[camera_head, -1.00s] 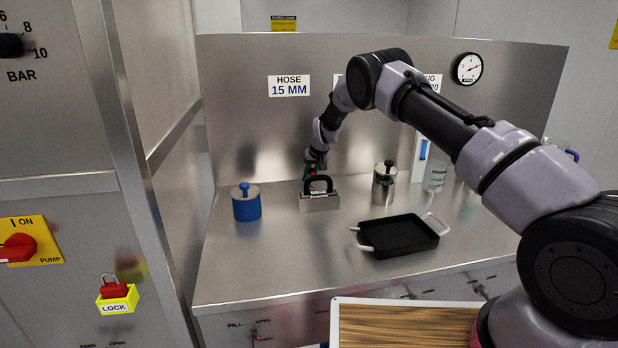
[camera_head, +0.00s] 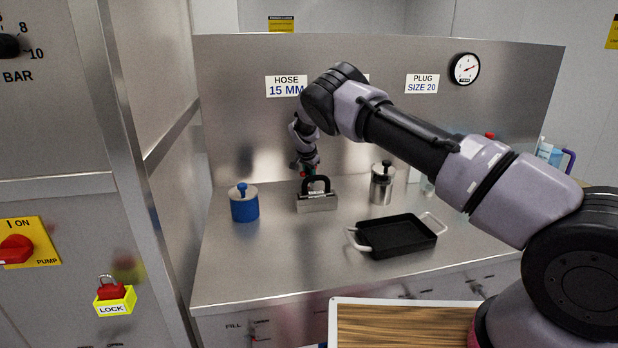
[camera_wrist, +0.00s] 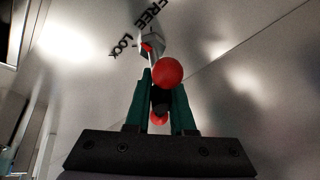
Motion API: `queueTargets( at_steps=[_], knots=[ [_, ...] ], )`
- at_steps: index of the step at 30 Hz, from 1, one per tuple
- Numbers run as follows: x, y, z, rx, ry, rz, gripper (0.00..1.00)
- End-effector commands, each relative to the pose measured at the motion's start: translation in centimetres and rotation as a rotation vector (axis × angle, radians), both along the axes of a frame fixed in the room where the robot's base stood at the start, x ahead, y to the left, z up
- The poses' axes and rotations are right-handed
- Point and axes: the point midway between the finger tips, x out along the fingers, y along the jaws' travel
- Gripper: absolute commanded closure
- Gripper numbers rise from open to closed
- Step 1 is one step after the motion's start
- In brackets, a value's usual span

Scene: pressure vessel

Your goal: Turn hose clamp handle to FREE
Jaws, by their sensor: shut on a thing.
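In the wrist view the hose clamp handle (camera_wrist: 168,72) shows as a red ball, with a second red ball lower between my fingers. Its metal hub (camera_wrist: 151,46) with a red mark sits on the steel surface beside the printed words LOCK and FREE. My gripper (camera_wrist: 163,95) has green fingers, one on each side of the handle, and is shut on it. Part of the handle is hidden between the fingers. In the head view my gripper (camera_head: 308,173) is small, just behind the black-handled steel block on the bench; the clamp is too small to make out there.
A blue pot (camera_head: 244,206) stands left of the steel block (camera_head: 317,203). A steel canister (camera_head: 382,188) stands to its right. A black tray (camera_head: 397,236) lies nearer the front. The back panel (camera_head: 240,130) rises close behind my gripper. The bench front left is clear.

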Motion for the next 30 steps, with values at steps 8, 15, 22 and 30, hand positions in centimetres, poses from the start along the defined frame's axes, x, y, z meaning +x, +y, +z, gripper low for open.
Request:
queueTargets(
  at_steps=[8, 15, 22, 30],
  knots=[
    [-0.17, -0.09, -0.06, 0.001, -0.001, -0.259, 1.00],
    [-0.33, -0.31, -0.07, 0.003, -0.001, -0.470, 1.00],
    [-0.45, -0.52, -0.03, 0.005, -0.001, -0.622, 1.00],
    [-0.63, -0.53, -0.01, 0.005, 0.001, -0.718, 1.00]
  ],
)
